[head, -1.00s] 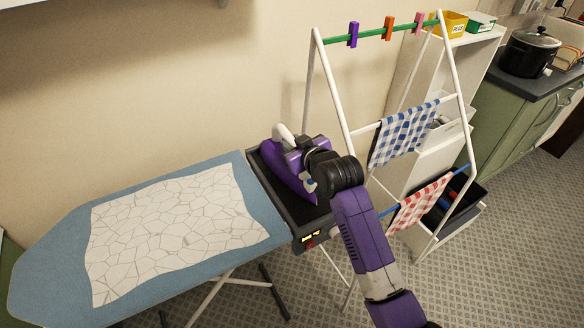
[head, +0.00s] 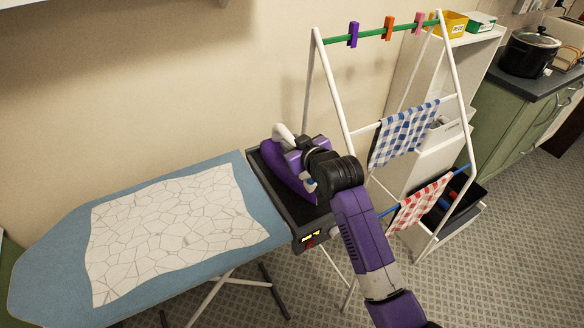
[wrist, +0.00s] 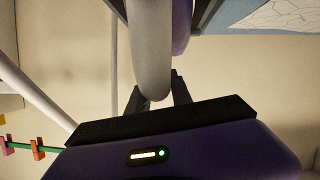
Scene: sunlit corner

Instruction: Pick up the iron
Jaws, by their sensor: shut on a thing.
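The iron (head: 285,178) is purple with a pale grey handle (head: 284,134). In the head view it is on the black rest (head: 270,160) at the right end of the ironing board (head: 55,245). My gripper (head: 300,150) is at the iron's upper part, and my arm hides much of its right side. In the wrist view my gripper (wrist: 157,92) is shut on the iron's pale handle (wrist: 150,45), with a dark finger on each side. I cannot see a gap between the iron and the rest.
A white drying rack (head: 333,85) with pegs and two checked cloths stands close to the right of my gripper. A white cloth with a cracked pattern (head: 170,225) lies on the board. The wall is close behind. Shelves (head: 470,50) and a green counter (head: 520,105) stand further right.

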